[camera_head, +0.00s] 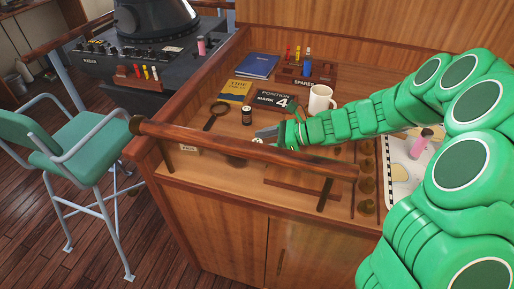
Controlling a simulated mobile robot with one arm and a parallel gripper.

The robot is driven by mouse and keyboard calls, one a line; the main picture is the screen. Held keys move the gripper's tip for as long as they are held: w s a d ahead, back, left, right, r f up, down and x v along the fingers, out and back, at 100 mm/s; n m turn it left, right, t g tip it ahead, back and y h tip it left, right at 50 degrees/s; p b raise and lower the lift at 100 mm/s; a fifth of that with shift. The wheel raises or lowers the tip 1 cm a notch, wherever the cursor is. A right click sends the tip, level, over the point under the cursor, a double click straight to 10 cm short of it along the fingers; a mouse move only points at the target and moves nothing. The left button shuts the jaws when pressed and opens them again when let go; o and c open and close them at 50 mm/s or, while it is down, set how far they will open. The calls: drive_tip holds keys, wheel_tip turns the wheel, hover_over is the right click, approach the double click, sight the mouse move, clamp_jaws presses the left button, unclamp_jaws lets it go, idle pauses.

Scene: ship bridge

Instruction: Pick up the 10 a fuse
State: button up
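My gripper (265,133) is low over the wooden desk, just behind the front rail, with its grey fingertips pointing left. It is too small and partly covered to tell whether it is open or shut. A small pale object (257,140) shows beside the fingertips, partly hidden by the rail; I cannot tell what it is. Small coloured fuse-like pieces, red (288,52), yellow (298,54) and blue (307,67), stand in the wooden spares rack (322,75) at the back of the desk. No 10 A marking is readable.
A wooden rail (240,148) runs along the desk front. Near my gripper are a dark cylinder (247,116), magnifying glass (210,122), position sign (271,99) and white mug (321,99). A second rack (134,81) stands on the radar console. A green chair (75,149) is at left.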

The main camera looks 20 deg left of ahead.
drive_tip(key=shift+a+f, duration=0.1)
drive_tip(key=shift+a, duration=0.1)
drive_tip(key=c, duration=1.1)
drive_tip(key=shift+c, duration=0.2)
